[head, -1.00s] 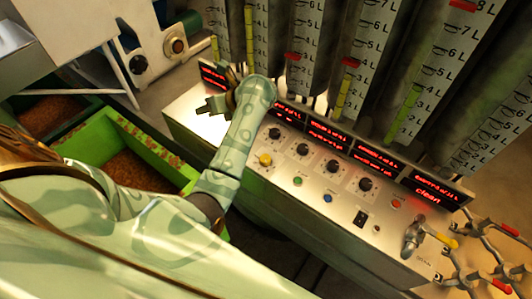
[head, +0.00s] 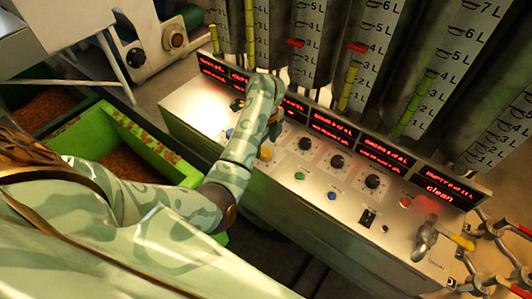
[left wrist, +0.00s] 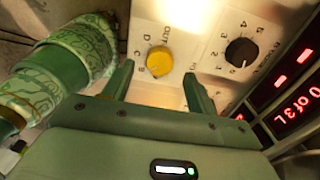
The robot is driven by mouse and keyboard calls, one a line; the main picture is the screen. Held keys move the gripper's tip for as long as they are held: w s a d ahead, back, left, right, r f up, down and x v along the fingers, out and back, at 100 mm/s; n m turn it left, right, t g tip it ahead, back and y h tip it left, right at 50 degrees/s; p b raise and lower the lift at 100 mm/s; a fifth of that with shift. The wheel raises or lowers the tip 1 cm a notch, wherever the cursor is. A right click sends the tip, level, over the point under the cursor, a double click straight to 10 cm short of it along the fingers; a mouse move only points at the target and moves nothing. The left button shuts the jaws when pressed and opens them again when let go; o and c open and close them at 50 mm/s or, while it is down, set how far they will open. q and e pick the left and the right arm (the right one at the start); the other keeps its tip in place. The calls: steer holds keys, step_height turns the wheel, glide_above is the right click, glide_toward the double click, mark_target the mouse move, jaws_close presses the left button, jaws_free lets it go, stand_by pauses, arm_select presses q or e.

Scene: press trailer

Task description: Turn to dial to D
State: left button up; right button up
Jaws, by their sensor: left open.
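The yellow dial (left wrist: 159,61) sits on the light metal panel in the left wrist view. Letters including D, C and B and the word OUT are printed around it; which mark it points to is unclear. It also shows in the head view (head: 265,153), partly behind my left arm. My left gripper (left wrist: 157,70) is open, with one finger on each side of the dial in the wrist picture; I cannot tell whether they touch it. In the head view the left gripper (head: 272,127) is over the panel, mostly hidden by its arm. My right gripper is not in view.
A black numbered dial (left wrist: 240,52) is right of the yellow one. The control panel (head: 190,112) carries several black knobs, coloured buttons and red displays (head: 385,160). Tall litre-marked tubes stand behind it. A green bin (head: 160,152) is at left, a tap (head: 426,238) at right.

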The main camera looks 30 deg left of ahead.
mark_target(265, 152)
arm_select(q)
step_height(265, 152, down, 3)
steer(key=shift+f+b, duration=0.15)
steer(key=shift+b, duration=0.25)
steer(key=c, duration=1)
